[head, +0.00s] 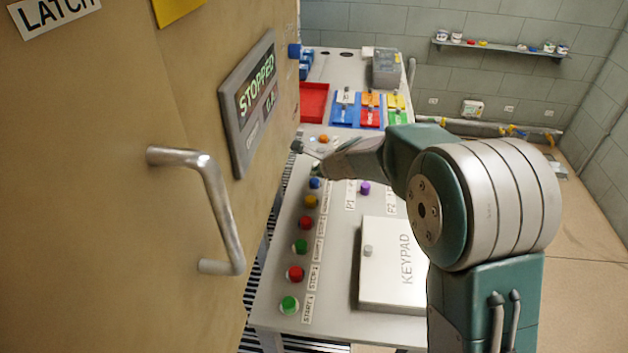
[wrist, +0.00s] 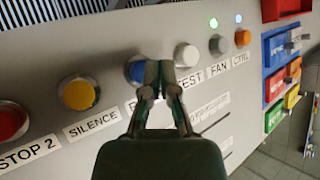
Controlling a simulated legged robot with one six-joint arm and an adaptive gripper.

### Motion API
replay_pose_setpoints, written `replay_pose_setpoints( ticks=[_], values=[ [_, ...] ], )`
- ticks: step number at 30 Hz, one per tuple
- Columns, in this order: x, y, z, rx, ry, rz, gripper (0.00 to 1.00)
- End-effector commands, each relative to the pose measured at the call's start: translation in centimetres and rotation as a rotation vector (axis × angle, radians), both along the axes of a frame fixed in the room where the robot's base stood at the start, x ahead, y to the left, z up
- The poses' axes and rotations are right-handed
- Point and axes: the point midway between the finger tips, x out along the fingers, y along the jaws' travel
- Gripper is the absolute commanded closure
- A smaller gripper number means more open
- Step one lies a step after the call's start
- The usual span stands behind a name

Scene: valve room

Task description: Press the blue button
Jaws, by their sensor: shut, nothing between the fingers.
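The blue button (wrist: 135,69) is round and sits in a row on the grey sloping panel, between the yellow button (wrist: 79,95) and a white button (wrist: 186,54). My gripper (wrist: 159,72) is shut and empty in the wrist view. Its left fingertip overlaps the right part of the blue button there and hides some of it and its label. I cannot tell whether the finger touches the button. In the head view the blue button (head: 315,183) shows just in front of my arm's end.
A tan door with a metal handle (head: 215,205) and a "STOPPED" display (head: 249,105) stands close on the left. A keypad box (head: 392,265) is on the panel to the right. Red, green and yellow buttons run nearer. A red tray (head: 313,103) lies beyond.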

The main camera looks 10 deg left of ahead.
Motion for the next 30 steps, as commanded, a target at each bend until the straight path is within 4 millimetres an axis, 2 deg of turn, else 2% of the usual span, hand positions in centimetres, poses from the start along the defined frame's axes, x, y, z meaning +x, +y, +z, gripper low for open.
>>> replay_pose_setpoints(
  ticks=[18,30],
  values=[
    [0.0,0.0,4.8,0.001,-0.002,0.000,1.00],
    [0.0,0.0,5.0,0.000,0.000,0.000,1.00]
  ],
)
